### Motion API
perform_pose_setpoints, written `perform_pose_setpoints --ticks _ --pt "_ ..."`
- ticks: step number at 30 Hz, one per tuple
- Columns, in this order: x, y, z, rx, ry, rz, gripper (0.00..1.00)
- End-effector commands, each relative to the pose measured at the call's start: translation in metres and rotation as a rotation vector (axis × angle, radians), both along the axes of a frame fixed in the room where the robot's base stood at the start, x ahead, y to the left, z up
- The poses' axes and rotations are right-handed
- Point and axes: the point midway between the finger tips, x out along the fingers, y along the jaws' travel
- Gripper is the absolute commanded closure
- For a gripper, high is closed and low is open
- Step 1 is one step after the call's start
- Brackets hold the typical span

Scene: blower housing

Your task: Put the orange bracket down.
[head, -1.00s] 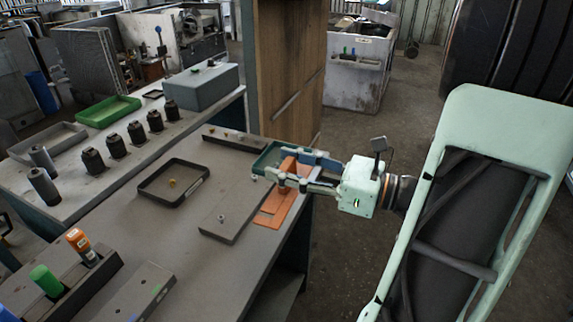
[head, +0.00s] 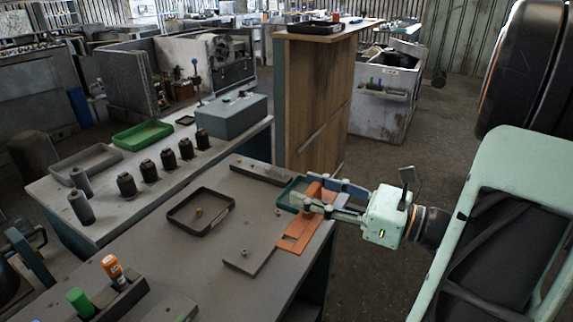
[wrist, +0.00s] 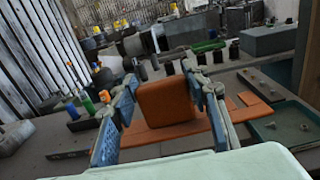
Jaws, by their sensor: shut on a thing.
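The orange bracket (head: 296,238) has a flat slotted base and an upright part. It is at the right edge of the grey workbench (head: 165,250), its base flat and level with the top or very close above it. I cannot tell whether it touches. My gripper (head: 307,193) is shut on the upright part, reaching in from the right. In the wrist view the bracket's upright face (wrist: 166,103) sits between my two blue-grey fingers (wrist: 163,88), with its base behind and below.
A teal tray (head: 284,197) is close behind the bracket. A grey plate (head: 240,262) with a small nut lies to its left. A dark tray (head: 178,219) stands further left. Bare bench top lies between these; open floor is to the right.

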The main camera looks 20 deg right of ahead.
Motion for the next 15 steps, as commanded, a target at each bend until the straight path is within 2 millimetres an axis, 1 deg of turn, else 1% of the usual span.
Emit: perform_pose_setpoints --ticks 5,8,15 --pt "0.002 0.000 0.000 0.001 -0.001 0.004 1.00" --pt "0.008 0.000 -0.003 0.004 0.001 0.012 1.00" --pt "0.031 0.002 -0.019 0.005 0.001 0.046 1.00"
